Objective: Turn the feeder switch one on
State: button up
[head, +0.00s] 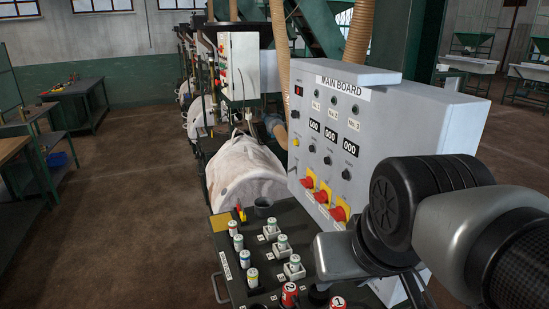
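The main board (385,115) is a light grey cabinet at centre right in the head view. Its front has labelled indicators in a top row, black counters reading 000 (349,144) and small dark knobs. Below them are three red-and-yellow rotary switches in a slanting row: left (308,182), middle (320,196) and right (338,213). Labels beside these are too small to read, so which is feeder switch one cannot be told. My arm covers the panel's lower right. My gripper (340,257) seems to be at the grey end of the arm, below the switches; its fingers cannot be made out.
Benches (80,103) stand left; the brown floor between is clear.

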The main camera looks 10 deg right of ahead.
aim_at(307, 183)
jog(key=z, duration=1)
jog(key=j+z, duration=0.65)
jog(key=z, duration=0.15)
jog(key=j+z, duration=0.4)
jog(key=k+j+z, duration=0.2)
jog(key=j+z, duration=0.2)
jog(key=j, duration=0.2)
jog(key=k+j+z, duration=0.2)
jog(key=k+j, duration=0.25)
jog(key=j, duration=0.2)
jog(key=k+j+z, duration=0.1)
jog(key=k+j, duration=0.2)
jog(key=j, duration=0.2)
jog(key=k+j, duration=0.3)
jog(key=j, duration=0.15)
jog(key=k+j+z, duration=0.1)
jog(key=k+j, duration=0.2)
jog(key=j, duration=0.15)
